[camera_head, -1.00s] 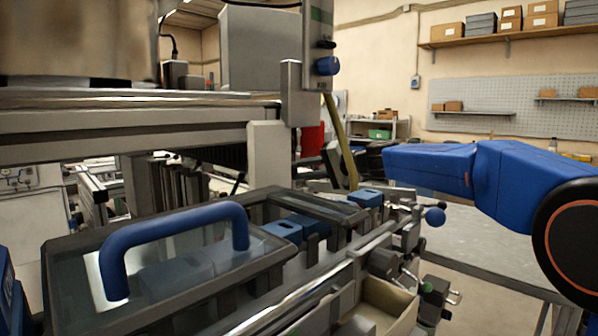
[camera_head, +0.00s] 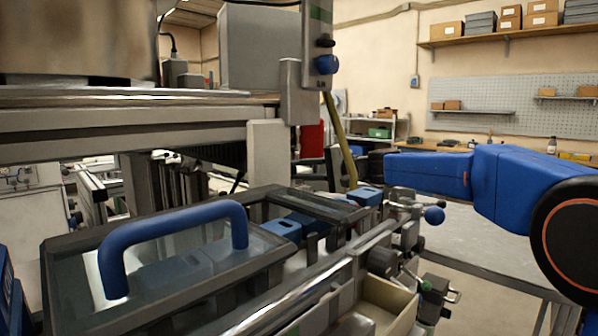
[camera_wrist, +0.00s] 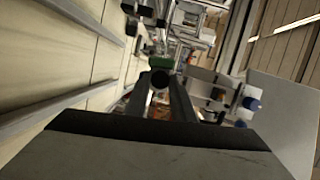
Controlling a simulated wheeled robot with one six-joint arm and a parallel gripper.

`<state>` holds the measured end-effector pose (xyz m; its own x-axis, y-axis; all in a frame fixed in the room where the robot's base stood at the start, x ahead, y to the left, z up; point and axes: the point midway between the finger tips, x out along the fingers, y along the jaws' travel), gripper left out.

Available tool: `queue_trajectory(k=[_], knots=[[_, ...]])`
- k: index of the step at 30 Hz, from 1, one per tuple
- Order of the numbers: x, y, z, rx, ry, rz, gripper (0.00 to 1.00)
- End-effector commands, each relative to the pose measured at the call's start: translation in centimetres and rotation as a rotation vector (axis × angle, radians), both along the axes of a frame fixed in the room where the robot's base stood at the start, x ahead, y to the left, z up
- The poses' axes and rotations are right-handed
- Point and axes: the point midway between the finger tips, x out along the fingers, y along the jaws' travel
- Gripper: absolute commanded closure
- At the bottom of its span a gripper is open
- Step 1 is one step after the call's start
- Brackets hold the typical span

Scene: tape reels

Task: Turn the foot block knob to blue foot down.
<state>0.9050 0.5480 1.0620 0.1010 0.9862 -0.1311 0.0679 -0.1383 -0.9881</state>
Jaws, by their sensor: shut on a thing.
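In the wrist view my gripper (camera_wrist: 161,88) has its two dark fingers close together. They are shut on a small dark, round-ended piece (camera_wrist: 160,78), which appears to be the foot block knob; the fingers hide most of it. In the head view my blue arm reaches in from the right, and my gripper cannot be made out there. The blue foot cannot be singled out with certainty, and the knob's angle is not readable.
A machine with a glass lid and blue handle (camera_head: 172,232) fills the left and middle. A grey bench (camera_head: 480,245) stands behind on the right.

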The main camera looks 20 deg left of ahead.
Motion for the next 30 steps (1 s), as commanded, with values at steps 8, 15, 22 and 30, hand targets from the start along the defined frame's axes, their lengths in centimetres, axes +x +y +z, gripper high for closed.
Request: queue_trajectory(k=[8,15,22,30], knots=[[0.0,0.0,-0.1,-0.001,-0.001,-0.001,0.58],[0.0,-0.2,0.0,-0.001,-0.001,0.0,0.58],[-0.2,-2.6,0.4,-0.001,-0.001,-0.003,0.58],[-0.7,-7.9,1.0,-0.001,-0.001,-0.004,0.58]])
